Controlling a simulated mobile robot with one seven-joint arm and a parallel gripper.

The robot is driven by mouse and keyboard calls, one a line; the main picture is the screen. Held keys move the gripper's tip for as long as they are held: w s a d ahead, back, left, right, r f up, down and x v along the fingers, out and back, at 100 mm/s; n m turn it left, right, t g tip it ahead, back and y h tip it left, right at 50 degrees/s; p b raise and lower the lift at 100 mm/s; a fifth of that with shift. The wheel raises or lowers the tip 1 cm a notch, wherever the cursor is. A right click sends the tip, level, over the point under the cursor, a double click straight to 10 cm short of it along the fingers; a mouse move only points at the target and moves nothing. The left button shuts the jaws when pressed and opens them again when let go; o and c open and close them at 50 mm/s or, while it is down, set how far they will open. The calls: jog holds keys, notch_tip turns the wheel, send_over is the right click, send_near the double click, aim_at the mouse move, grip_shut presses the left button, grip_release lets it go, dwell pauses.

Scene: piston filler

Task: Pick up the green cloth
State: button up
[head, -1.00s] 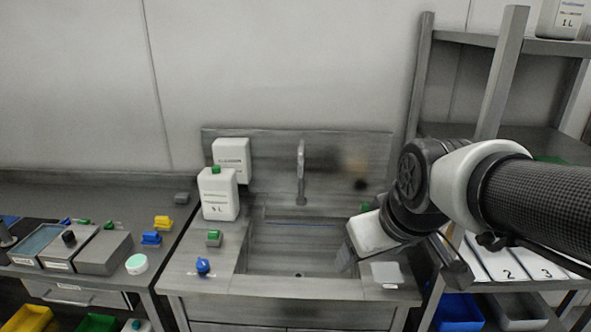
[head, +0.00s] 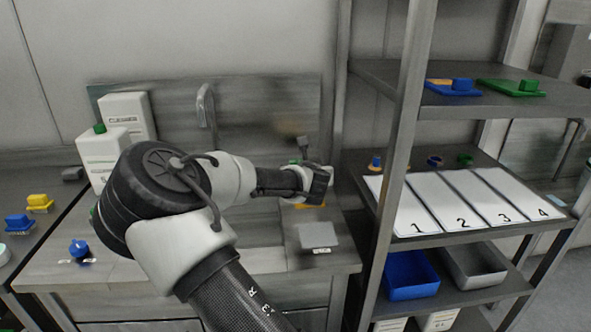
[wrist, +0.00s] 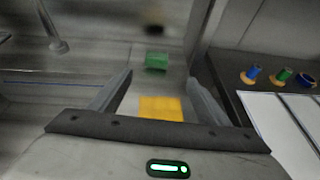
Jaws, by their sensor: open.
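My gripper (head: 312,180) is over the counter at the right of the sink. In the wrist view its two fingers are apart and nothing is held between them (wrist: 158,88). A small green folded-looking item (wrist: 156,62), which may be the green cloth, lies beyond the fingertips near the back of the counter. A flat yellow piece (wrist: 161,108) shows between the fingers, closer to me; its edge also shows under my gripper in the head view (head: 312,206). The green item is mostly hidden by my gripper in the head view.
A shelf rack (head: 398,150) stands close at the right, its post near my gripper. It holds numbered white panels (head: 458,203), a blue bin (head: 410,275) and a green flat piece with a block (head: 520,87). White jugs (head: 105,150) and a faucet (head: 206,105) stand left.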

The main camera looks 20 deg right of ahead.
jog(key=b, duration=0.1)
send_near(298, 161)
jog(key=x, duration=0.5)
jog(key=shift+s+d+f, duration=0.3)
jog(key=shift+f, duration=0.05)
jog(key=shift+w+a+r+b+x, duration=0.1)
jog(key=shift+x, duration=0.85)
jog(key=shift+w+a+r+b+x, duration=0.1)
jog(key=shift+x, duration=0.8)
jog(key=shift+a+r+b+x, duration=0.1)
jog(key=shift+x, duration=0.85)
jog(key=c, duration=1.1)
